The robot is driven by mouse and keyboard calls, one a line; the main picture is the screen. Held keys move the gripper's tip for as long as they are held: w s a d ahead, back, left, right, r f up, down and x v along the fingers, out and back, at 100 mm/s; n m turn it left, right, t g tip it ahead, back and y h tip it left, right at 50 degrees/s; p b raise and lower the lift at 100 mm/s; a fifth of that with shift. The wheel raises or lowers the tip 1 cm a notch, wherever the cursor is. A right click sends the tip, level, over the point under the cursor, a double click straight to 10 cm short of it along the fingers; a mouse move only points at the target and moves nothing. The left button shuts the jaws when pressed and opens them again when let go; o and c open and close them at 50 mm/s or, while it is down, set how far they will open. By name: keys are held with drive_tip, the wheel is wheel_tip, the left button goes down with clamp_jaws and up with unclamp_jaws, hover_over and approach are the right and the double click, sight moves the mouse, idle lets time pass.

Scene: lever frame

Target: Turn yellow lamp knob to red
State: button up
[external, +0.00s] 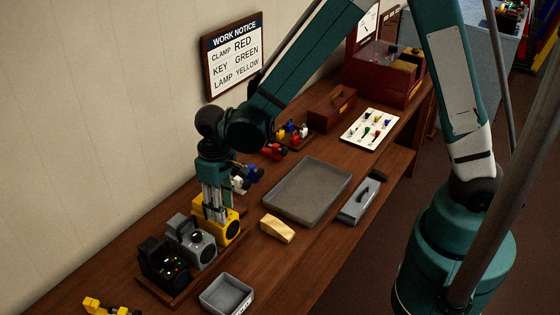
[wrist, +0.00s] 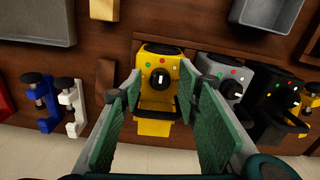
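The yellow lamp (wrist: 158,104) is a boxy unit with a round black knob (wrist: 160,80) on its face. A pale pointer mark on the knob stands roughly upright in the wrist view, and small coloured dots sit around the knob's upper side. In the external view the yellow lamp (external: 229,232) stands at the far end of the row, partly hidden by my gripper (external: 214,212). My gripper (wrist: 159,86) is open, its green-padded fingers apart on either side of the knob in the picture. Contact with the knob does not show.
A grey lamp (external: 192,240) and a black lamp (external: 161,265) stand beside the yellow one on a wooden base. Blue and white clamps (wrist: 70,105) stand on the other side. A large grey tray (external: 308,190), a wooden wedge (external: 277,229) and a small grey tray (external: 227,295) lie nearby.

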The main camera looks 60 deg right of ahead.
drive_tip(key=shift+r+m, duration=0.1)
drive_tip(key=shift+m, duration=0.2)
wheel_tip(320, 180, up, 8)
drive_tip(key=shift+d+f, duration=0.1)
drive_tip(key=s+d+r+t+b, duration=0.2)
drive_tip(key=s+d+r, duration=0.3)
drive_tip(key=d, duration=0.4)
drive_tip(key=s+d+r+t+b, duration=0.3)
drive_tip(key=s+d+r+b, duration=0.2)
drive_tip(key=s+d, duration=0.3)
drive_tip(key=shift+d+y, duration=0.3)
drive_tip(key=shift+d, duration=0.75)
idle(1.4)
drive_tip(key=shift+r, duration=0.1)
idle(0.4)
drive_tip(key=s+d+f+m+t+b, duration=0.1)
drive_tip(key=s+d+f+t+b, duration=0.1)
drive_tip(key=s+d+b, duration=0.2)
drive_tip(key=shift+s+d, duration=0.9)
drive_tip(key=shift+s, duration=1)
